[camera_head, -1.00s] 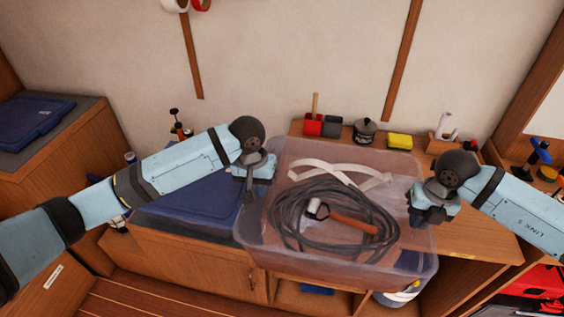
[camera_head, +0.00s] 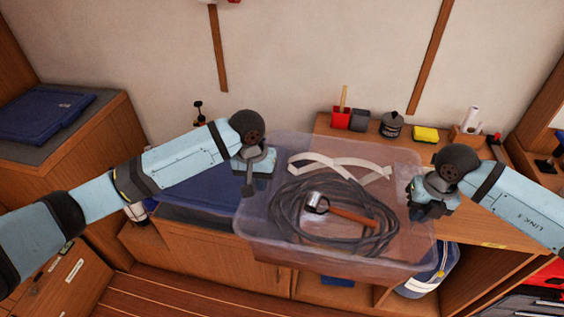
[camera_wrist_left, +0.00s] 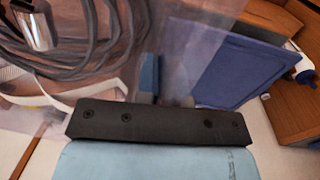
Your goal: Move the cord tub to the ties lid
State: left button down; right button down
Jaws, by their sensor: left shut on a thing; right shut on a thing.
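The cord tub (camera_head: 262,240) is a clear plastic bin in the middle of the head view. It holds a coil of dark cord (camera_head: 290,215), a hammer with an orange-brown handle (camera_head: 352,215) and white straps (camera_head: 335,163). My left gripper (camera_head: 250,184) is shut on its left wall, and my right gripper (camera_head: 424,206) is shut on its right wall. A blue lid (camera_head: 200,190) lies on the low cabinet, partly behind the tub's left side. Another blue lid (camera_head: 45,115) lies on the far-left cabinet. I cannot tell which is the ties lid.
A wooden top behind the tub carries a red block (camera_head: 340,119), a dark pot (camera_head: 391,125), a yellow sponge (camera_head: 425,135) and a white roll (camera_head: 470,118). A blue-and-white container (camera_head: 432,272) stands below the tub's right side. Floor boards show at the front left.

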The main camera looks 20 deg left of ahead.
aim_at(223, 169)
jog(key=j, duration=1)
jog(key=i+j, duration=0.1)
jog(key=j, duration=0.4)
jog(key=i+j, duration=0.6)
